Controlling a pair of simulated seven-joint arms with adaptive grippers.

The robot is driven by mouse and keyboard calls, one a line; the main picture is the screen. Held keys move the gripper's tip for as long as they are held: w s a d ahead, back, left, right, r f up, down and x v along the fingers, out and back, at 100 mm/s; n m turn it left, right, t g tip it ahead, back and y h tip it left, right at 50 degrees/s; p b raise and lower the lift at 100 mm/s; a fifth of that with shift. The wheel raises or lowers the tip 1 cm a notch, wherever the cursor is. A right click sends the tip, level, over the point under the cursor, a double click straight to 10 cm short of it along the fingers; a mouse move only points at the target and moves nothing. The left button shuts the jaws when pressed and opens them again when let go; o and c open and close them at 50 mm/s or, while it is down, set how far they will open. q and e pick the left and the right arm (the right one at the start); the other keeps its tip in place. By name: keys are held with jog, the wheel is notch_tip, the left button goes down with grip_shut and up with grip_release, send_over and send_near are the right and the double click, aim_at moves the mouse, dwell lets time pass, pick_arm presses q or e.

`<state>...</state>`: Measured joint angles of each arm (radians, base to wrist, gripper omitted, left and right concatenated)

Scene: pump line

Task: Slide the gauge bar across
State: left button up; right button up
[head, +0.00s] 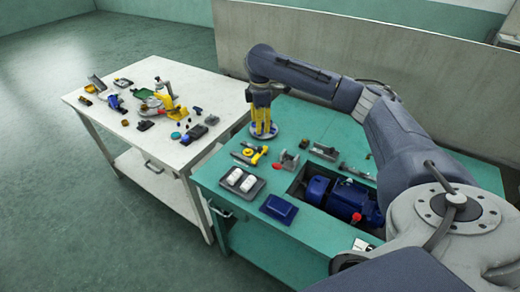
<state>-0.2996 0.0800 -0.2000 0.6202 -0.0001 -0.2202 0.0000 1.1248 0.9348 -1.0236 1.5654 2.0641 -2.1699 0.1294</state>
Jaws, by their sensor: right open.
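My right gripper (263,130) points down with its yellow fingers over a round grey plate at the back left of the green bench (226,190). It is open. I cannot tell whether its fingertips touch the plate or hold anything between them. I cannot pick out the gauge bar for certain. A long grey metal piece (357,171) lies at the back of the bench, right of the gripper, and may be it. My left gripper is not in view.
A blue pump motor (330,195) sits in a recess in the bench. A yellow-handled part (250,153), a tray with white pieces (241,181) and a dark blue box (279,208) lie nearby. A white table (85,105) with small parts stands left.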

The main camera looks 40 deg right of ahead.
aim_at(260, 147)
notch_tip(260, 147, down, 13)
jog(key=shift+r, duration=0.15)
dwell(0.4)
grip_shut()
dwell(0.4)
